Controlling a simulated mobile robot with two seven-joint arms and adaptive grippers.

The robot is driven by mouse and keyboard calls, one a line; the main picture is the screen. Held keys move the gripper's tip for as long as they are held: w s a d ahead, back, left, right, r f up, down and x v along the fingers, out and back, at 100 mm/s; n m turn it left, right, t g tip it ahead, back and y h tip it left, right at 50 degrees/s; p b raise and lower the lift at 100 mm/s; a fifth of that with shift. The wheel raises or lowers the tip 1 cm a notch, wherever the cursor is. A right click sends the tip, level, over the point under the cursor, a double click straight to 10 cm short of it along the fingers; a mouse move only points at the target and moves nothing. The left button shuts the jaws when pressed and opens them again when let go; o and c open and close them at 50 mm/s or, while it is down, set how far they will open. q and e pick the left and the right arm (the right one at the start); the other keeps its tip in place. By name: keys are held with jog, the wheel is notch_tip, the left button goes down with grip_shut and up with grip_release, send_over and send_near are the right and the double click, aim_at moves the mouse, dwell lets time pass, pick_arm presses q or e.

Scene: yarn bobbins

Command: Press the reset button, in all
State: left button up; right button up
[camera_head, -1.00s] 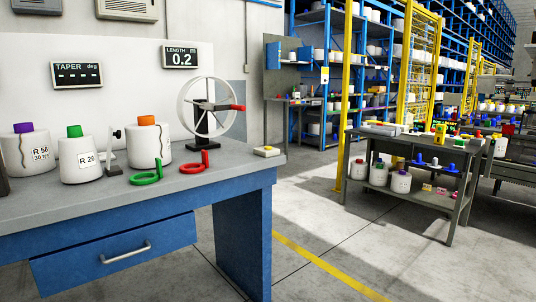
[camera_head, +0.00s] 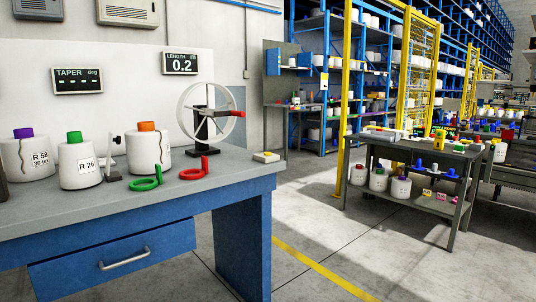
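A small pale box with a yellow top (camera_head: 266,157) sits at the right back corner of the grey workbench (camera_head: 225,182); it looks like a button box, but I cannot read any label. A hand wheel (camera_head: 208,112) with a red handle stands on the bench left of it. The length display (camera_head: 181,62) on the wall panel reads 0.2 m. The taper display (camera_head: 78,80) shows only dashes. Neither of my grippers is in view.
Cones with purple (camera_head: 28,158), green (camera_head: 79,163) and orange (camera_head: 148,150) tops stand on the bench. A green ring (camera_head: 145,184) and a red ring (camera_head: 193,174) lie in front. A second table (camera_head: 420,150) stands right, across open floor.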

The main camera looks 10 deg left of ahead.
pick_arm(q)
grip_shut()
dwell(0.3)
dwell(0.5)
